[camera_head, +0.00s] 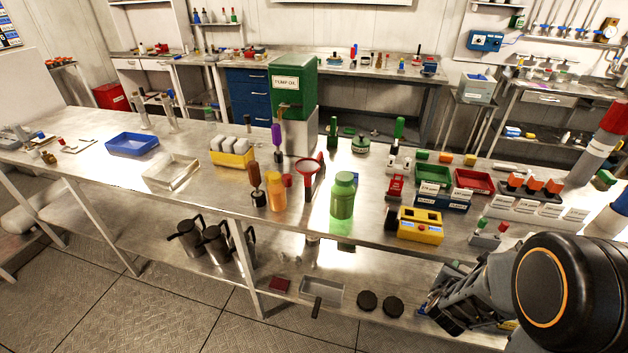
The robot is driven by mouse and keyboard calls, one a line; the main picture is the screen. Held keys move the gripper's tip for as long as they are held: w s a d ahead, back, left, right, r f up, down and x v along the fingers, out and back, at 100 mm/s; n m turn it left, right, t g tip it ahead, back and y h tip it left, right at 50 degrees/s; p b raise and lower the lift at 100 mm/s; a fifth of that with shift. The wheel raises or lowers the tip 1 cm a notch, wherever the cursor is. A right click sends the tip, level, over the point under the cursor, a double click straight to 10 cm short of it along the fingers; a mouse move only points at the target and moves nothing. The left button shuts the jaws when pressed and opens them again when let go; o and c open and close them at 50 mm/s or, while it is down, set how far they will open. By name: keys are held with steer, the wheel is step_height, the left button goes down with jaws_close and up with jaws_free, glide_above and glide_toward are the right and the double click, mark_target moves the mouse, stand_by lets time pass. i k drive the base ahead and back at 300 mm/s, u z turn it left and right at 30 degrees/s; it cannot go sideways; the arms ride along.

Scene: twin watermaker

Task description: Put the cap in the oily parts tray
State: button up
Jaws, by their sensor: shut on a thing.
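My gripper (437,306) is low at the right, in front of the bench and near its lower shelf. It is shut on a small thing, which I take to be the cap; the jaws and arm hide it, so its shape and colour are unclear. I cannot read which tray is the oily parts tray. A shallow metal tray (150,181) stands on the bench top at the left, and a grey tray (334,303) is on the lower shelf, left of my gripper. A blue tray (128,151) stands further left on the bench.
Two dark round pieces (367,300) lie on the shelf between the grey tray and my gripper. Dark jugs (217,243) stand further left. Above are a green bottle (342,197), red funnel (308,176), yellow block (420,226) and labelled bins (443,200). The bench edge overhangs the shelf.

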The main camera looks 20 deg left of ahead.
mark_target(173, 174)
steer(key=u, duration=1.95)
